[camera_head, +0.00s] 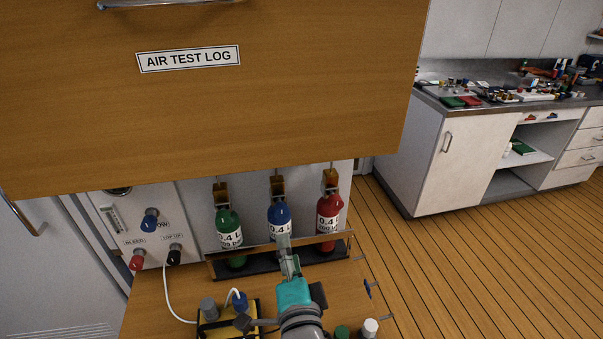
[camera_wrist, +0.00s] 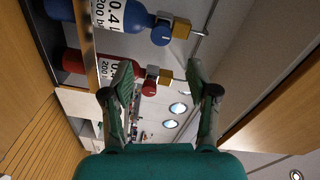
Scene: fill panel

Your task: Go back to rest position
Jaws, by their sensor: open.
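My gripper (camera_head: 287,258) reaches up from the bottom of the head view, in front of the lower part of the blue cylinder (camera_head: 279,215). In the wrist view, my gripper (camera_wrist: 158,72) has its two fingers spread, with nothing held between them. The blue cylinder (camera_wrist: 127,14) and the red cylinder (camera_wrist: 90,66) show beyond the fingers there, lying sideways in the picture. In the head view the green cylinder (camera_head: 228,225), the blue one and the red cylinder (camera_head: 328,213) stand upright in a row in the rack (camera_head: 222,270).
A wooden cabinet front (camera_head: 300,120) labelled AIR TEST LOG overhangs the cylinders. A panel with knobs (camera_head: 150,220) is at left. A yellow-and-black box (camera_head: 252,309) with a white hose sits beside my arm. A white counter (camera_head: 440,160) stands at right, with clear floor (camera_head: 470,260) before it.

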